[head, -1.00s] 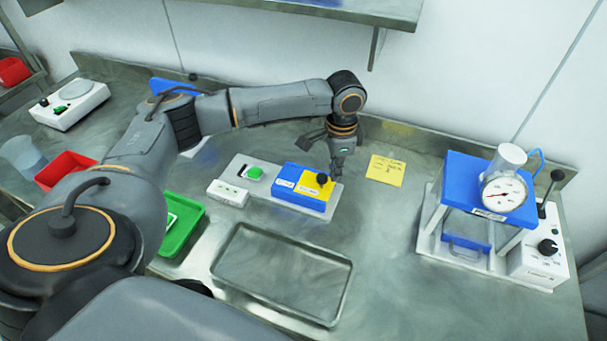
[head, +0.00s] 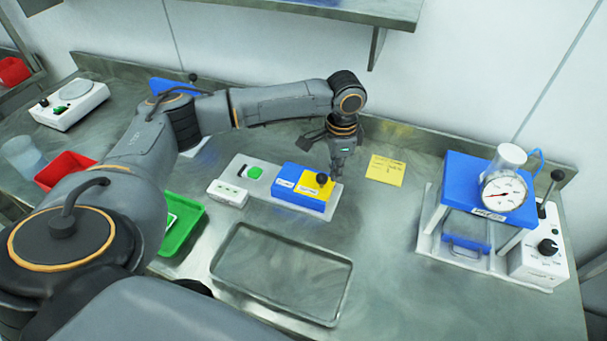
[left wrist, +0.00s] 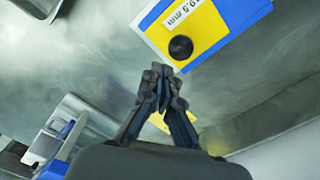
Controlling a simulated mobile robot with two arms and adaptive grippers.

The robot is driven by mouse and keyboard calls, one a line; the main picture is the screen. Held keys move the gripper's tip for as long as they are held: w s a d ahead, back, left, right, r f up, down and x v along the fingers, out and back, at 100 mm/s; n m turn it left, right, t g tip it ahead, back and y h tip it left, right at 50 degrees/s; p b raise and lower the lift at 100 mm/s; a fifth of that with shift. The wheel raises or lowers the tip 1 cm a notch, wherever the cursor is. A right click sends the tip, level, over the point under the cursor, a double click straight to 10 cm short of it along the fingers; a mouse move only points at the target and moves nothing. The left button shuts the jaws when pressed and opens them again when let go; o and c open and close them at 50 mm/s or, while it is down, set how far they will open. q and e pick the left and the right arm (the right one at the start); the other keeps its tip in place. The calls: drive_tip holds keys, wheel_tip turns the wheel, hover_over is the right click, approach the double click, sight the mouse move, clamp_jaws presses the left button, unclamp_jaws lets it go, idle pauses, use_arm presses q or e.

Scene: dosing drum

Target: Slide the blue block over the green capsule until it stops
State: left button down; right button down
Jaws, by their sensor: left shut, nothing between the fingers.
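The blue block (head: 287,180) with a yellow end sits on the right part of a light grey base plate (head: 238,163). A black knob (head: 322,179) stands on the yellow end. The green capsule (head: 255,173) lies in the plate's left part, left of the block with a small gap. My left gripper (head: 338,170) is shut and empty, pointing down just behind and right of the knob. In the left wrist view the shut fingertips (left wrist: 168,72) are close to the knob (left wrist: 180,47); I cannot tell whether they touch. My right gripper is not in view.
A white labelled box (head: 228,194) stands in front of the plate's left end. An empty metal tray (head: 216,262) lies in front. A yellow note (head: 386,170) lies right of the plate. A blue-topped gauge press (head: 487,187) stands at the right.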

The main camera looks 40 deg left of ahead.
sight(289, 177)
use_arm(q)
drive_tip(key=shift+f, duration=0.35)
drive_tip(key=shift+f, duration=0.5)
drive_tip(key=shift+f, duration=1.4)
